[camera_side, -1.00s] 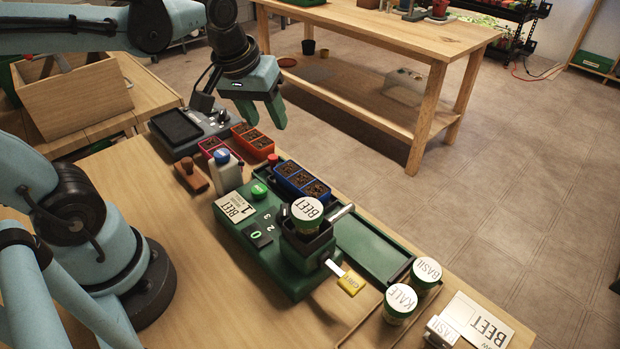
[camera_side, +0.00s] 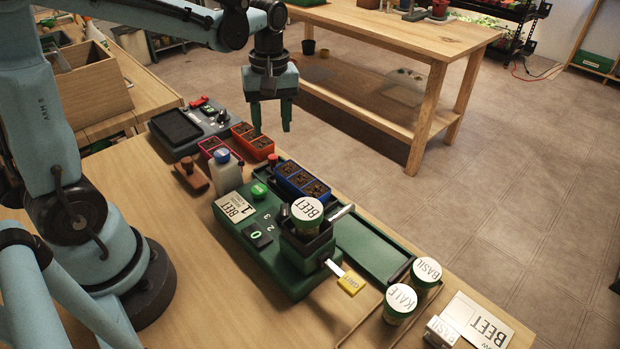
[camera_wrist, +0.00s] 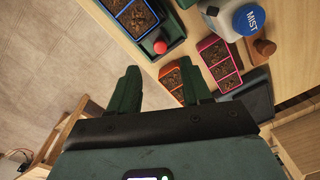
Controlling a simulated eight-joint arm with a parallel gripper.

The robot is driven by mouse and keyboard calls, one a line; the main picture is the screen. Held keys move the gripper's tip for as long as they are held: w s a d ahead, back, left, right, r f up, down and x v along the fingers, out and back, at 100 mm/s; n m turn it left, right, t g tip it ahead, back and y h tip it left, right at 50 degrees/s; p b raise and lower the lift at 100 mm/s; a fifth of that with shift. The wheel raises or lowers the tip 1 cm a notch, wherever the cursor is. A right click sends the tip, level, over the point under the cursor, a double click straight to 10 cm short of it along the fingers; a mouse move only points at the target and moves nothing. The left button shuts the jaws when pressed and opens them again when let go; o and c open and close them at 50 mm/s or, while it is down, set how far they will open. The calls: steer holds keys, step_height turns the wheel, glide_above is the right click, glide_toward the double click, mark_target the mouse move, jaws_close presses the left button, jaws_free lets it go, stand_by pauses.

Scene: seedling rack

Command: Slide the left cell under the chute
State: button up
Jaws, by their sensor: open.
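The blue three-cell tray (camera_side: 290,188), filled with brown soil, sits at the left end of the green track (camera_side: 372,244). The green seeder holds a BEET jar (camera_side: 306,209) upright in its dark hopper. A short silver chute (camera_side: 342,212) sticks out from the hopper toward the track, to the right of the blue tray. My gripper (camera_side: 272,118) is open and empty, pointing down in the air above and left of the blue tray. In the wrist view my gripper (camera_wrist: 158,78) has its fingers apart, and the blue tray (camera_wrist: 129,10) shows partly at the top edge.
Orange (camera_side: 241,131) and pink (camera_side: 208,146) cell trays stand behind the track's left end, near a red knob (camera_side: 272,159). A MIST bottle (camera_side: 225,173) and wooden stamp (camera_side: 193,177) stand left of the seeder. KALE (camera_side: 400,303) and BASIL (camera_side: 426,275) jars stand at the right.

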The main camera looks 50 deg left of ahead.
mark_target(273, 156)
step_height(273, 156, down, 8)
steer(key=shift+s+r, duration=0.15)
steer(key=shift+r, duration=0.1)
jaws_close()
stand_by(0.4)
